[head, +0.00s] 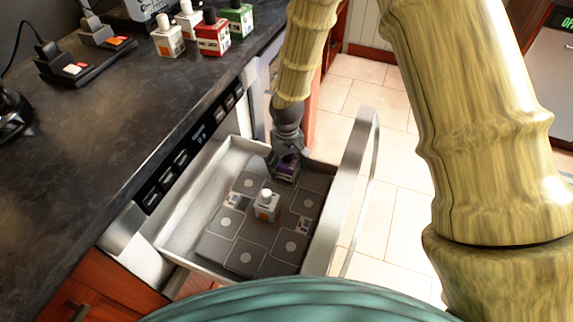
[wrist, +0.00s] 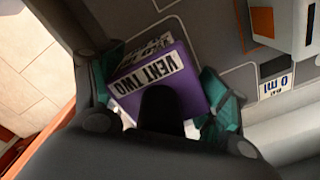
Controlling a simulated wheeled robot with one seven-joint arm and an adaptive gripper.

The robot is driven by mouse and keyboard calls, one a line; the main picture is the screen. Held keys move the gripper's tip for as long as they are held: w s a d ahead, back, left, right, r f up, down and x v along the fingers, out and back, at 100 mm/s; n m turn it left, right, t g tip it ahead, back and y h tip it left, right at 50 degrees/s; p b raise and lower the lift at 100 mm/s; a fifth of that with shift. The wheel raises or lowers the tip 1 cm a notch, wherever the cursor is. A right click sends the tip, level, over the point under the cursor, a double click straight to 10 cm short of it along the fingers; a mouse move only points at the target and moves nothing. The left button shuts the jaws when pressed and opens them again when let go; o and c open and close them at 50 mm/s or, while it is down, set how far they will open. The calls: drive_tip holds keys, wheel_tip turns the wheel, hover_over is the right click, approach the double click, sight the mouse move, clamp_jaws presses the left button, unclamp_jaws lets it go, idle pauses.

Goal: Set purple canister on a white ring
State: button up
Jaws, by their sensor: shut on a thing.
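A purple canister (head: 288,169) with a dark cap is in the open drawer, at the back right of the grey mat. It also shows in the wrist view (wrist: 190,88), its white label reading "VENT TWO". My gripper (head: 286,158) comes down from above with its teal fingertips on either side of the canister, shut on it; it also shows in the wrist view (wrist: 163,88). The grey mat (head: 262,231) has several pale round marks in outlined squares. A small white patch shows beside the canister in the wrist view. Whether the canister touches the mat is unclear.
A white canister (head: 266,206) with an orange label stands mid-mat. The drawer's front panel and handle (head: 358,180) rise on the right. More canisters (head: 213,38) and a switch box (head: 85,60) stand on the dark counter (head: 110,130).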

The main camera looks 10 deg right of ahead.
drive_tip(key=o, duration=1.2)
drive_tip(key=shift+c, duration=0.2)
wheel_tip(320, 180, up, 12)
drive_tip(key=shift+r+p, duration=0.1)
drive_tip(key=shift+p, duration=0.35)
